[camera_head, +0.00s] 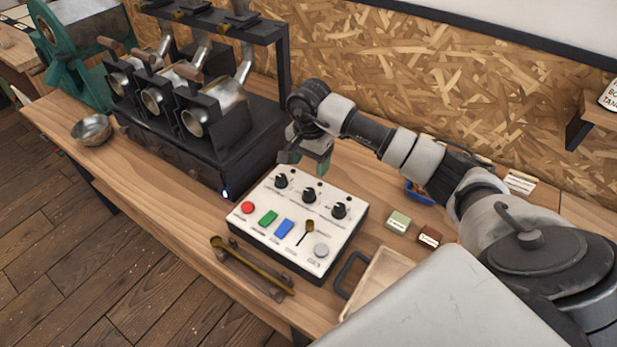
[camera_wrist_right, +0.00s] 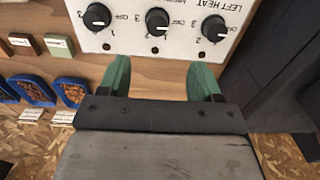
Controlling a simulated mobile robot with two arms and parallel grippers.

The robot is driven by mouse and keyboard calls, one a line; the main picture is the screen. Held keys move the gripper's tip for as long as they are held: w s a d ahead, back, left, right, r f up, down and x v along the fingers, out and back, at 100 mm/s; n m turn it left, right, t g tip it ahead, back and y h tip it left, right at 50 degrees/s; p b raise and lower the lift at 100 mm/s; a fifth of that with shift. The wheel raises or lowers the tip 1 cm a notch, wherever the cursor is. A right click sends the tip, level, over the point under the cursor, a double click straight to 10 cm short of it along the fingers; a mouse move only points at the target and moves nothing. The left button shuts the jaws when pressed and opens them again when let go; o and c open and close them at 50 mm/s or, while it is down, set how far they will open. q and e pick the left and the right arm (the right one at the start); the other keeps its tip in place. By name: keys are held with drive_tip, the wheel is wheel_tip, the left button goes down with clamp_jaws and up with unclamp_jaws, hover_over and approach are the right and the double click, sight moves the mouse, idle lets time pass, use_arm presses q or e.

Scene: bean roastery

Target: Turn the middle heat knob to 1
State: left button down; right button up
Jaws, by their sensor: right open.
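The white control panel (camera_head: 262,221) lies on the wooden bench with a row of three black heat knobs along its far edge. The middle heat knob (camera_head: 309,195) sits between the left knob (camera_head: 281,181) and the right knob (camera_head: 339,210). In the right wrist view the middle knob (camera_wrist_right: 157,21) is at top centre, with small numbers and "OFF" around it; its exact setting is hard to read. My right gripper (camera_head: 308,161) is above the bench just behind the panel. Its green fingers (camera_wrist_right: 163,77) are open, empty and apart from the knob. My left gripper is not in view.
A roaster (camera_head: 175,155) with several metal drums stands left of the panel, close to my right gripper. A scoop (camera_head: 250,268) lies in front, and a tray (camera_head: 385,285) and small boxes (camera_head: 398,222) are to the right. A bowl (camera_head: 91,130) sits far left.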

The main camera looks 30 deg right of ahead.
sight(309, 191)
drive_tip(key=shift+s+a+f+p, duration=0.2)
drive_tip(key=shift+s+a+f, duration=0.15)
drive_tip(key=shift+f, duration=0.15)
drive_tip(key=shift+s+a+f+p, duration=0.15)
drive_tip(key=shift+s+a+f, duration=0.15)
drive_tip(key=shift+f, duration=0.15)
wheel_tip(309, 191, down, 4)
drive_tip(key=shift+d+r+p, duration=0.15)
drive_tip(key=shift+r+p, duration=0.1)
drive_tip(key=shift+p, duration=0.1)
drive_tip(key=f, duration=0.3)
drive_tip(key=shift+w+d, duration=0.15)
drive_tip(key=shift+w, duration=0.05)
drive_tip(key=shift+f+p, duration=0.3)
drive_tip(key=shift+f, duration=0.3)
drive_tip(key=shift+c, duration=0.5)
drive_tip(key=c, duration=0.8)
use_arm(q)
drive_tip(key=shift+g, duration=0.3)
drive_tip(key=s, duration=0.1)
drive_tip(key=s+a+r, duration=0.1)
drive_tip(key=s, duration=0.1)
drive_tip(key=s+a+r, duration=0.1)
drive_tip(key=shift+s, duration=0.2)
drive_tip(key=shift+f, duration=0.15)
